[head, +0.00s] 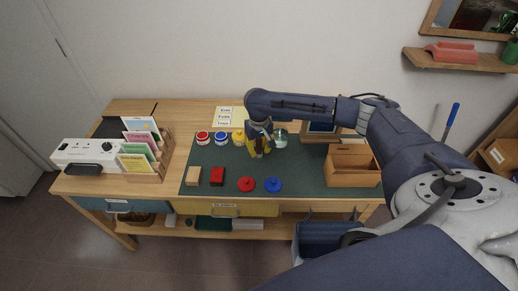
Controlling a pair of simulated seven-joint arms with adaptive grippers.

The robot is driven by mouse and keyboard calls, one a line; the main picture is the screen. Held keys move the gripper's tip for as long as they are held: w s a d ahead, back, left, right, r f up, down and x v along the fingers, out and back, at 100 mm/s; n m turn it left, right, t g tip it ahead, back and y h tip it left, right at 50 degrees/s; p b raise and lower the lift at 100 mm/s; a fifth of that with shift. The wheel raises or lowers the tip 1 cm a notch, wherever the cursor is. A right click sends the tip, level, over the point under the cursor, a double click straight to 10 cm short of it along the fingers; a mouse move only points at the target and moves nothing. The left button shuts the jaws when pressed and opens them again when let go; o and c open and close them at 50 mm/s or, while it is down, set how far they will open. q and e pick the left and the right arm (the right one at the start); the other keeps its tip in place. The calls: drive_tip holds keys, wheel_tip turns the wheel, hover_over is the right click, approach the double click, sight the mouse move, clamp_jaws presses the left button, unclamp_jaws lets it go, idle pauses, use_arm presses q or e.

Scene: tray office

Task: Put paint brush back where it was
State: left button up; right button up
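My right gripper (261,150) points down over the back middle of the green mat (310,181). Its fingers are small and dark against something yellow, so I cannot tell if they are open or shut. A thin blue-handled thing (452,115) stands tilted at the right, beyond my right arm; it may be the paint brush, but its lower end is hard to make out. No other brush is clear. Red (203,137), blue (221,138) and yellow (238,138) paint jars stand left of the gripper. A glass jar (281,138) stands to its right. My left gripper is not in view.
A wooden box (352,180) stands at the mat's right. A wooden block (193,176), a red block (217,176), a red disc (246,184) and a blue disc (273,185) lie in front.

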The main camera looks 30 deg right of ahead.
wheel_tip(320, 180, up, 12)
drive_tip(key=shift+s+a+r, duration=0.1)
drive_tip(key=shift+r, duration=0.05)
idle(0.7)
drive_tip(key=shift+a, duration=0.1)
idle(1.3)
